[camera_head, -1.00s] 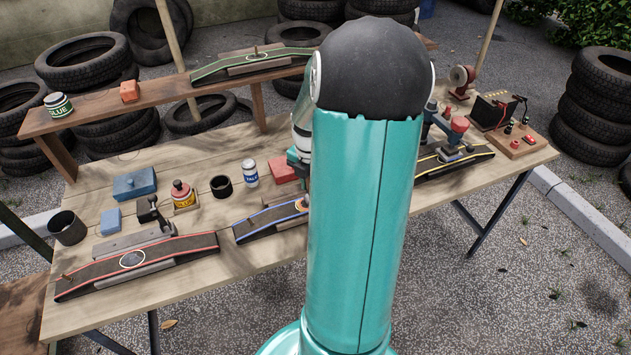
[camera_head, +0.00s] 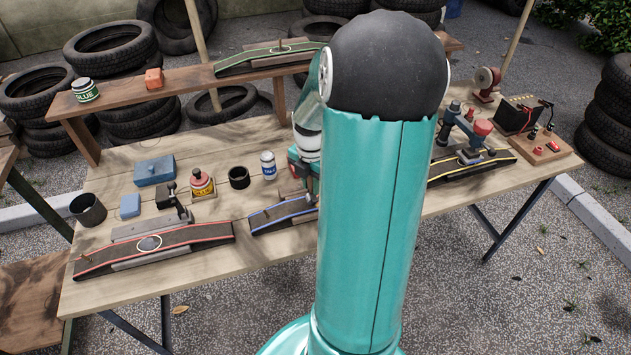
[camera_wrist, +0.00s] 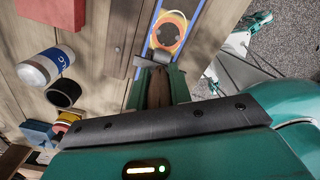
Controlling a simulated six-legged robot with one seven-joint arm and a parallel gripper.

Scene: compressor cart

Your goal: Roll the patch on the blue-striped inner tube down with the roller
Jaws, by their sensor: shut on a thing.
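The blue-striped inner tube (camera_head: 272,217) lies at the front of the bench in the head view, its right part hidden behind my arm. In the wrist view the tube (camera_wrist: 192,18) runs upward past my fingertips. A dark round patch (camera_wrist: 167,34) with an orange and yellow ring around it lies on the tube, just beyond the fingertips. My gripper (camera_wrist: 158,80) is shut on a brown handle, which I take to be the roller (camera_wrist: 158,92). The roller's working end is not clear, and I cannot tell whether it touches the patch. My arm hides the fingertips in the head view.
A red-striped tube (camera_head: 190,238) lies left, a yellow-striped tube (camera_head: 470,170) right. A raised shelf (camera_head: 185,98) crosses the back.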

